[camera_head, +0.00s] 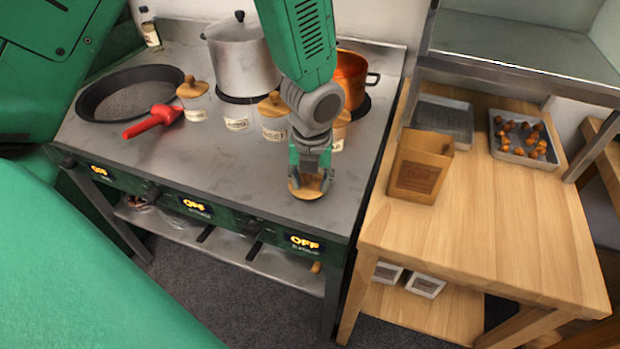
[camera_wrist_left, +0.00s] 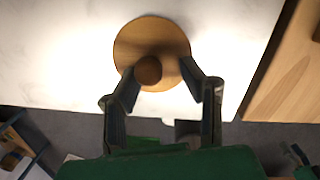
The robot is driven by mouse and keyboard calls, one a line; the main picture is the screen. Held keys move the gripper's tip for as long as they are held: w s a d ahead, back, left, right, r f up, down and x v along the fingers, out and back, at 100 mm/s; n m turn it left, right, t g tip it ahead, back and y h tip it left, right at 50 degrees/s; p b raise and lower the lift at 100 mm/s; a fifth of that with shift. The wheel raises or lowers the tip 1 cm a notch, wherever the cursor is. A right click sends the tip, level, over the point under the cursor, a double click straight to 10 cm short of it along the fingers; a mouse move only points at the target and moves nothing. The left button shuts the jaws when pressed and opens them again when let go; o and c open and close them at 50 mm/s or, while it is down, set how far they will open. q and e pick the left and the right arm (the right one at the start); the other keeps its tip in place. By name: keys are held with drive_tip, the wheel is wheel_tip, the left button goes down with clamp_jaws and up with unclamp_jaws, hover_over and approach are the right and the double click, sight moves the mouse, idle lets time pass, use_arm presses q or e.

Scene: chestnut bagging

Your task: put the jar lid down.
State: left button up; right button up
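The round wooden jar lid (camera_head: 300,193) lies flat on the steel stove top near its front right edge, knob up. My left gripper (camera_head: 311,178) points down right over it. In the left wrist view the lid (camera_wrist_left: 152,34) shows with its round knob between the fingers of my left gripper (camera_wrist_left: 158,78). The fingers stand apart, with a visible gap between the knob and the right finger, so it looks open. My right gripper is not in view.
Several glass jars (camera_head: 274,130) stand behind on the stove, near a steel pot (camera_head: 242,60) and a copper pot (camera_head: 350,75). A black pan (camera_head: 125,95) and a red-handled tool (camera_head: 150,122) lie left. A wooden table (camera_head: 480,220) right holds a paper bag (camera_head: 420,168) and a chestnut tray (camera_head: 523,158).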

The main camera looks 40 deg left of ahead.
sight(305, 187)
use_arm(q)
drive_tip(key=shift+r, duration=0.3)
wheel_tip(305, 187, up, 11)
drive_tip(key=p, duration=0.1)
drive_tip(key=shift+s+a+r+p, duration=0.25)
drive_tip(key=shift+s+p, duration=0.1)
drive_tip(key=shift+s, duration=0.1)
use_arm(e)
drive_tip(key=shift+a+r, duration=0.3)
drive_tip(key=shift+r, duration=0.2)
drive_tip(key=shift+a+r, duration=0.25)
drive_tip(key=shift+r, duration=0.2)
